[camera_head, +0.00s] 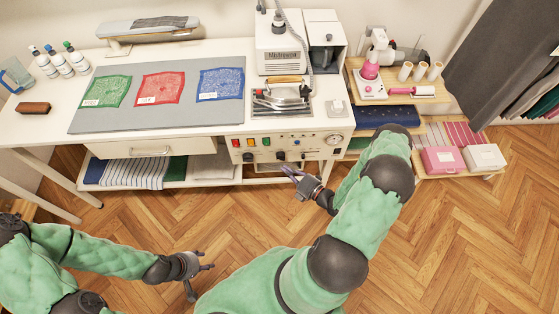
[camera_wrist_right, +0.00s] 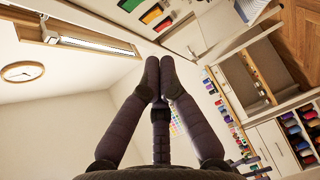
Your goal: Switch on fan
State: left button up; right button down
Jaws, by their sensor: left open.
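No separate fan can be made out. A white control panel (camera_head: 310,145) with several coloured switches (camera_head: 258,142), dark knobs and a round gauge (camera_head: 336,140) is on the front of the ironing table. The coloured switches also show at the top of the right wrist view (camera_wrist_right: 150,15). My right gripper (camera_head: 287,171) is just in front of and below the panel, apart from it. Its fingertips (camera_wrist_right: 160,70) meet in the right wrist view, with nothing between them. My left gripper (camera_head: 202,280) is open and empty, low over the floor, away from the table.
The white table (camera_head: 180,132) carries a grey mat with three cloths, bottles, an iron (camera_head: 282,95) and a steam unit (camera_head: 280,50). Folded fabrics lie on a shelf below. The wooden floor in front is clear.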

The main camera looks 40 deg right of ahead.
aim_at(266, 142)
pick_arm(q)
jog(key=shift+f+b, duration=0.7)
pick_arm(e)
jog(key=shift+w+d+x, duration=0.1)
jog(key=shift+d+x, duration=0.35)
jog(key=shift+x, duration=1.55)
jog(key=shift+w+d+x, duration=0.15)
jog(key=shift+d+x, duration=0.35)
jog(key=shift+x, duration=1.55)
jog(key=shift+w+d+x, duration=0.1)
jog(key=shift+d+x, duration=0.35)
jog(key=shift+x, duration=1.55)
jog(key=shift+f, duration=0.15)
